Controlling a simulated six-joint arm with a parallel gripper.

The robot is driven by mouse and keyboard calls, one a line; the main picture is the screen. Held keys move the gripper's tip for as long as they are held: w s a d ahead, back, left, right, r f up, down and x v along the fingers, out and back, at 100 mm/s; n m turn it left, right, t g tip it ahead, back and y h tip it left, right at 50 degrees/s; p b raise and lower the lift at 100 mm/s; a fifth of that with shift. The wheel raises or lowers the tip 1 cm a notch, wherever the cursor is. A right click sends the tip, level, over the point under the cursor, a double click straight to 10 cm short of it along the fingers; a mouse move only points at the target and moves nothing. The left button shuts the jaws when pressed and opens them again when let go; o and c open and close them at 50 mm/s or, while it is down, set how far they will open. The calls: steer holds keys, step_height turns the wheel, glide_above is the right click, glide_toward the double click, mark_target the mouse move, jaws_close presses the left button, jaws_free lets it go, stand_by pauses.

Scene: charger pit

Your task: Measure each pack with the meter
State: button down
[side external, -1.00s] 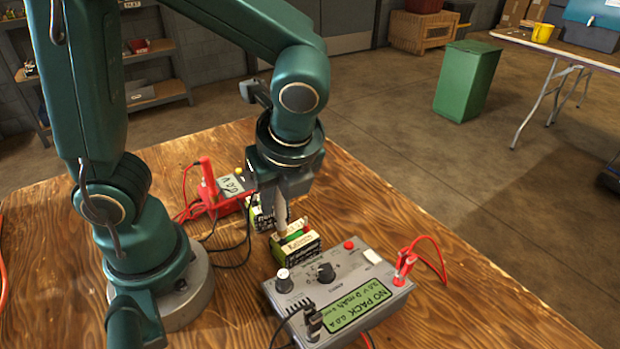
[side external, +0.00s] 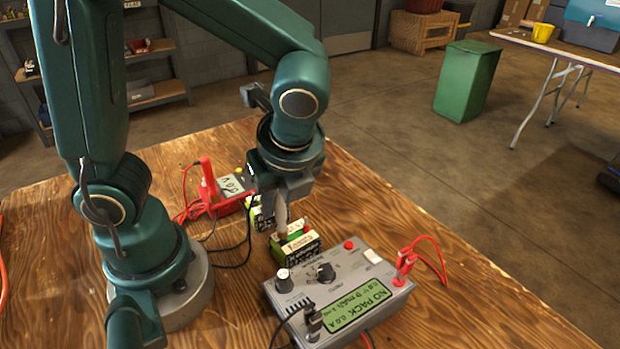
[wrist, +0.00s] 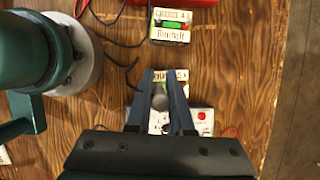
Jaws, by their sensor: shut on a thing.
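My gripper (side external: 282,215) points down and is shut on a pack (side external: 302,250), green and black with a pale label, just behind the grey box. In the wrist view the fingers (wrist: 165,74) stand either side of this pack, and its label (wrist: 172,75) shows partly between them. A second pack (wrist: 170,27) lies behind, with a white label and green and red parts; my gripper partly hides it in the side view. The red meter (side external: 232,186), with a pale display and a red probe standing at it, lies further back left. Whether the held pack touches the table is unclear.
The grey box (side external: 340,293), with knobs and a green display reading "NO PACK", stands close in front of the held pack. Red and black leads (side external: 236,255) lie across the table. The wooden table (side external: 480,290) is clear at the right front.

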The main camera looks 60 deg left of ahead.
steer(key=shift+c, duration=2)
jaws_free()
steer(key=shift+r, duration=0.15)
step_height(320, 180, up, 7)
steer(key=shift+r, duration=0.1)
